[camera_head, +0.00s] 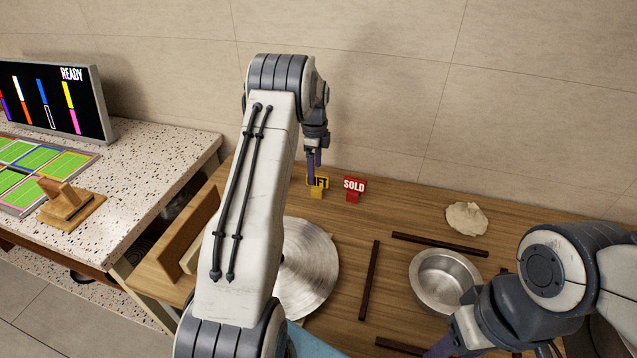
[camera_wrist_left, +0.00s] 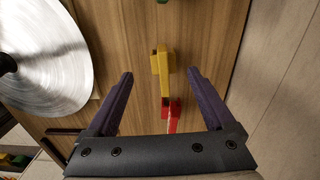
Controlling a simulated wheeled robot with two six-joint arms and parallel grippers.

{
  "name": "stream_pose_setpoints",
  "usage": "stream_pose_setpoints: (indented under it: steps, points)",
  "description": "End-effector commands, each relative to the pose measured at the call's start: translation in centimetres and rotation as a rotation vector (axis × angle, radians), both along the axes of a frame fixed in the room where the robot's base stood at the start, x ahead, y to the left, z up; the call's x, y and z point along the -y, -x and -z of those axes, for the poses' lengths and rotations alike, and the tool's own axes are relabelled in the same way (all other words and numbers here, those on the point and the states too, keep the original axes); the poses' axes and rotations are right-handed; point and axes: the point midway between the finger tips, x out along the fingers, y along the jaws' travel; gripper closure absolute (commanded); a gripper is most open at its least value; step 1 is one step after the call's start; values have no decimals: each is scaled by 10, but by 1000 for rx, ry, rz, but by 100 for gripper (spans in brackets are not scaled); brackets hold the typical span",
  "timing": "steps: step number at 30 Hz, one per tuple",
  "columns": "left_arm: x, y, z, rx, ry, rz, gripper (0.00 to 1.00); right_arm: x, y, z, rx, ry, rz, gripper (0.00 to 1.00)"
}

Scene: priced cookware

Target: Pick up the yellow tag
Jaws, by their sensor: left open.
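The yellow tag (camera_head: 319,184) stands on the wooden table near the wall, with "IFT" readable and its left part hidden by my left gripper. It also shows in the left wrist view (camera_wrist_left: 163,70) as a narrow yellow piece seen from above. My left gripper (camera_head: 314,168) points down at the tag in the head view. In the left wrist view my left gripper (camera_wrist_left: 160,74) is open, with one purple finger on each side of the yellow tag and gaps between. My right gripper (camera_head: 462,342) is partly in view at the bottom right; its jaws are unclear.
A red "SOLD" tag (camera_head: 354,188) stands just right of the yellow one; it also shows in the left wrist view (camera_wrist_left: 171,112). A round metal disc (camera_head: 308,270), a metal pan (camera_head: 446,282), dark bars (camera_head: 369,280) and a pale lump (camera_head: 466,218) lie on the table.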

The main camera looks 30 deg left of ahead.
Motion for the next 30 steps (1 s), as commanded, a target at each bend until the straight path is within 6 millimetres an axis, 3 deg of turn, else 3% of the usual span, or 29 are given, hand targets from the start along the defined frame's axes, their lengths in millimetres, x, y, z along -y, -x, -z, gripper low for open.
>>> stream_pose_setpoints:
  steps: [18, 28, 30]
  points:
    - [4, -7, 74, -2, 1, 0, 12, 0, 0, -22, 0, 0, 0, 50]
    - [3, -7, 82, 1, 0, -1, 12, 0, 0, -22, 0, 0, 0, 50]
    - [3, -7, 82, 1, 0, -1, 39, 0, 0, -22, 0, 0, 0, 50]
